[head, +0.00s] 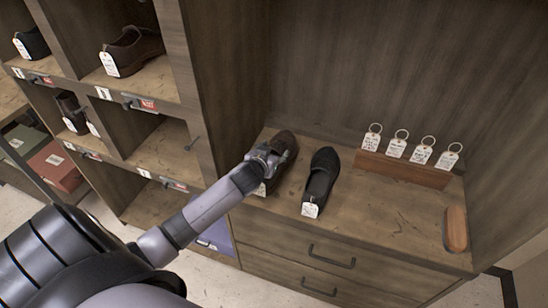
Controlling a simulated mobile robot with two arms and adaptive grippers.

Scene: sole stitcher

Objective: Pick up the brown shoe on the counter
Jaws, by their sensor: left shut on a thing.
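The brown shoe (283,145) is on or just above the counter (375,218), at its left end beside the cubby wall. My left gripper (268,158) is shut on the brown shoe from the front left and hides part of it. A white tag (261,189) shows just below the gripper. A black shoe (320,178) with a white tag lies on the counter to the right, apart from the gripper. I cannot tell if the brown shoe touches the counter. My right gripper is out of view.
A wooden block (403,169) with several tagged key rings stands at the back of the counter. A wooden brush-like piece (456,229) lies at the right. Cubbies at the left hold tagged shoes, such as another brown shoe (133,48). The counter's front middle is clear.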

